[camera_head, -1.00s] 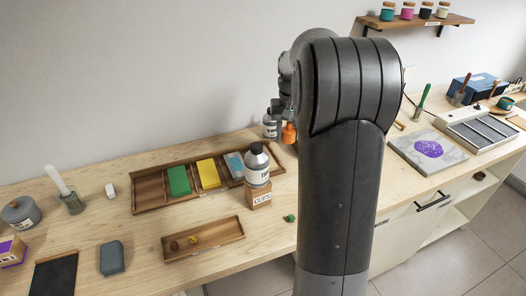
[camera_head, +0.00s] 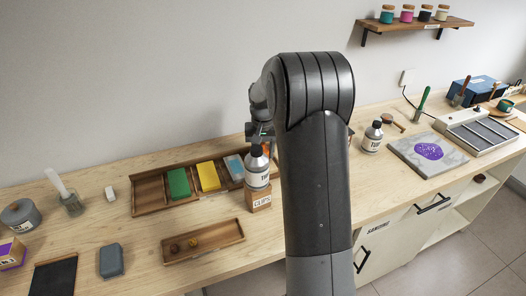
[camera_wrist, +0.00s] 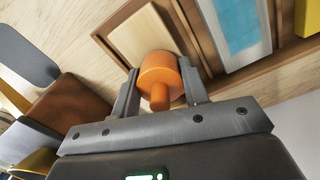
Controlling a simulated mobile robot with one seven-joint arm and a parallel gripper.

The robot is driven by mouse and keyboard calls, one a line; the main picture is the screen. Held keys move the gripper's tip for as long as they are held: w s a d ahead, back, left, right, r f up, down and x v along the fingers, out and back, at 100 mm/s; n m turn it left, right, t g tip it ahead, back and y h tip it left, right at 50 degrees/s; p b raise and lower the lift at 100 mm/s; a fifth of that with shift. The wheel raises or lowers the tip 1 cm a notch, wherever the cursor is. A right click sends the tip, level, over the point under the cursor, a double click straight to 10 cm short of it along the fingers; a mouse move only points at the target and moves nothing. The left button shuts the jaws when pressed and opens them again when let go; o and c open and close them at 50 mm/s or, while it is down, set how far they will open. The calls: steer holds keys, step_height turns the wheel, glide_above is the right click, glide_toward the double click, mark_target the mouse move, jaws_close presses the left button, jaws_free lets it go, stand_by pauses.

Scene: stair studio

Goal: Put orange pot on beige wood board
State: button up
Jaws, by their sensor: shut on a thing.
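The orange pot (camera_wrist: 160,72) is between the two fingers of my gripper (camera_wrist: 160,88) in the wrist view, gripped with its narrow part toward the palm. In the head view only a bit of orange shows under my gripper (camera_head: 262,138), behind a bottle. The beige wood board (camera_wrist: 138,38) lies in an end compartment of the wooden tray (camera_wrist: 107,30), beside a blue-and-white piece. The pot overlaps the board's edge in the wrist view; I cannot tell its height above it. In the head view this end is hidden by the bottle and my arm.
A bottle (camera_head: 257,170) stands on a wooden clips block (camera_head: 260,199) close in front of the tray's right end. Green (camera_head: 178,183) and yellow (camera_head: 208,176) pieces fill other compartments. A small tray (camera_head: 203,242) lies nearer. Another bottle (camera_head: 372,137) stands right of my arm.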

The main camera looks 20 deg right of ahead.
steer(key=o, duration=1.1)
steer(key=shift+f, duration=0.1)
steer(key=shift+c, duration=0.2)
step_height(320, 180, up, 12)
steer(key=s+a+r+t, duration=0.1)
steer(key=s+a+r, duration=0.1)
steer(key=s, duration=0.3)
steer(key=s+a+r+n, duration=0.1)
steer(key=s+a+r, duration=0.2)
steer(key=s, duration=0.2)
steer(key=s+a+r+t, duration=0.1)
steer(key=s+a+r, duration=0.1)
steer(key=s, duration=0.3)
steer(key=shift+s+a+r+n+t, duration=0.3)
steer(key=shift+a+r+n, duration=0.1)
steer(key=shift+r, duration=0.05)
steer(key=s+a+f+n+t, duration=0.1)
steer(key=s+a+f, duration=0.1)
steer(key=s, duration=0.6)
steer(key=s+a+f+t, duration=0.2)
steer(key=s, duration=0.7)
steer(key=shift+s+a+n, duration=0.15)
steer(key=shift+a+n, duration=0.2)
steer(key=shift+n, duration=0.05)
